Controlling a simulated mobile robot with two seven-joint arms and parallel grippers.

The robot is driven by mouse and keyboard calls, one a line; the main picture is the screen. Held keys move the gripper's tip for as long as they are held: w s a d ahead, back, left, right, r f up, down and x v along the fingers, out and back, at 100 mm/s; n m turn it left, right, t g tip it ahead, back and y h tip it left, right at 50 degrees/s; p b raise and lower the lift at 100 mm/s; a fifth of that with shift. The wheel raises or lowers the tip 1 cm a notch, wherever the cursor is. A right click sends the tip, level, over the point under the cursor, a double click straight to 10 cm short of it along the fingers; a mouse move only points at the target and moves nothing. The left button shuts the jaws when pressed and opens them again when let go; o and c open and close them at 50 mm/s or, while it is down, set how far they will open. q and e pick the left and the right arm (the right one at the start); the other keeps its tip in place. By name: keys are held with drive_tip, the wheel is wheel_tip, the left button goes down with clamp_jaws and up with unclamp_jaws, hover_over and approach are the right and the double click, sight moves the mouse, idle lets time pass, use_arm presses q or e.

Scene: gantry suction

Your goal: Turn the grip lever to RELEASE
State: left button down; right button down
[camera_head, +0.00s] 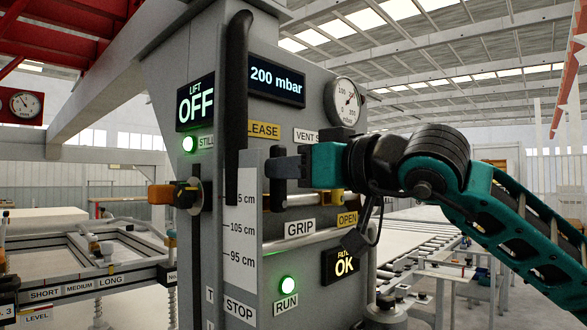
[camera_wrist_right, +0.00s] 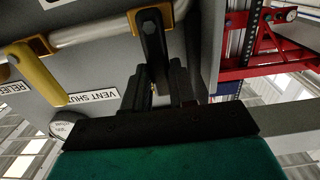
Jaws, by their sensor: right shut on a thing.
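The grip lever is a black handle on an orange bracket; it shows in the right wrist view (camera_wrist_right: 153,45), where it runs from a pale pipe to between my fingers. My right gripper (camera_head: 285,168) is shut on it, coming from the right of the grey panel; its fingers also show in the right wrist view (camera_wrist_right: 158,88). In the head view my gripper mostly hides the lever. The yellow RELEASE label (camera_head: 264,130) is above the gripper, partly covered by a black upright bar. The GRIP label (camera_head: 300,228) is below it. My left gripper is not in view.
A yellow lever (camera_wrist_right: 38,75) sits beside the VENT SHUT label (camera_wrist_right: 93,97). The panel carries a 200 mbar display (camera_head: 277,80), a round gauge (camera_head: 343,101) and a lit green RUN lamp (camera_head: 287,285). An orange-handled lever (camera_head: 175,193) is at left. A roller conveyor (camera_head: 440,250) is behind.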

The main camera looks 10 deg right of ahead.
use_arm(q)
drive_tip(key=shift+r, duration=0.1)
use_arm(e)
drive_tip(key=c, duration=0.9)
unclamp_jaws()
use_arm(q)
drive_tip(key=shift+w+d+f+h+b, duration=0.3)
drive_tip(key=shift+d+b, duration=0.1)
drive_tip(key=shift+b, duration=0.5)
use_arm(e)
drive_tip(key=v, duration=1.3)
